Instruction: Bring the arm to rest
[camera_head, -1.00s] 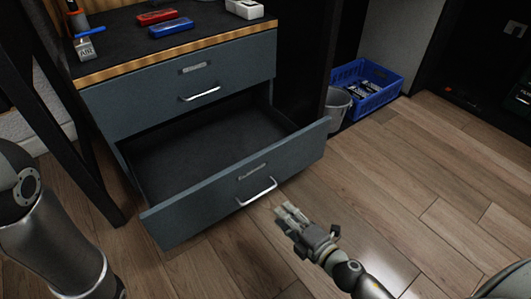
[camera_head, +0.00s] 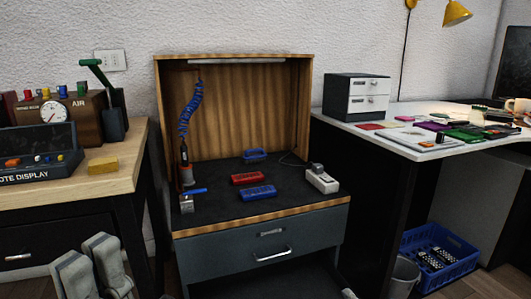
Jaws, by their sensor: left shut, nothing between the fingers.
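My left gripper (camera_head: 90,268) shows at the bottom left, its grey fingers pointing up in front of the wooden table. It is shut and empty, apart from any object. The dark cabinet (camera_head: 262,242) stands in the middle with its upper drawer shut. Below that drawer a dark opening (camera_head: 290,277) shows at the picture's lower edge; the lower drawer's front is out of view. My right gripper cannot be made out. A small pale piece is cut off at the bottom edge, right of the cabinet, and I cannot tell what it is.
A red block (camera_head: 248,178), a blue block (camera_head: 259,192) and a white device (camera_head: 322,179) lie on the cabinet top. A wooden table (camera_head: 122,180) with a gauge box stands left. A white desk (camera_head: 400,148) stands right, with a blue crate (camera_head: 440,262) and grey bin (camera_head: 403,277) low beside it.

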